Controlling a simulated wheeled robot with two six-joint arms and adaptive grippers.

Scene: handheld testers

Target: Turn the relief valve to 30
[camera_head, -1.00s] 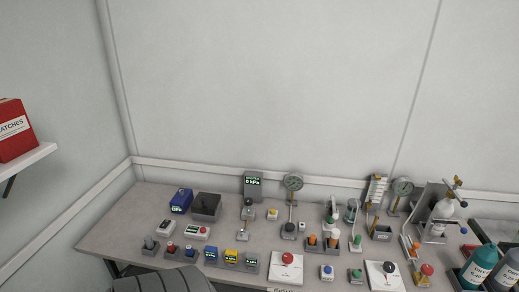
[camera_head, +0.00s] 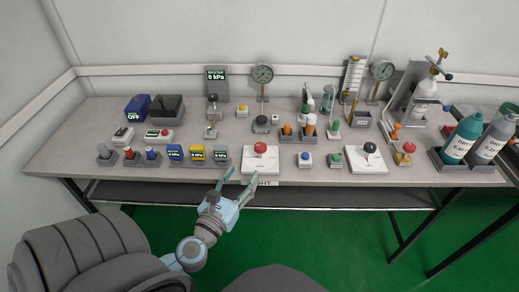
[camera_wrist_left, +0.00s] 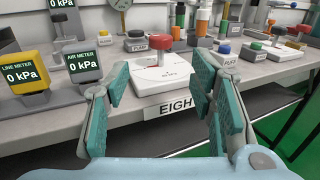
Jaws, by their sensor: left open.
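A white plate (camera_head: 249,164) with a red knob (camera_head: 260,148) stands at the table's front edge. A similar white plate (camera_head: 366,167) with a black knob (camera_head: 369,148) stands farther right. I cannot read which one is labelled the relief valve. My left gripper (camera_head: 241,181) is open and empty, just in front of the table edge below the red-knob plate. In the left wrist view the red knob (camera_wrist_left: 160,42) and its plate (camera_wrist_left: 160,84) show between the two spread fingers, farther off and untouched. Printing on that plate is too small to read. My right gripper is not in view.
Blue and yellow meters (camera_head: 197,154) stand left of the red-knob plate; a small blue-button box (camera_head: 304,160) stands to its right. Gauges (camera_head: 262,75) and a grey master readout showing 0 kPa (camera_head: 217,80) stand behind. Bottles (camera_head: 462,140) fill the right end.

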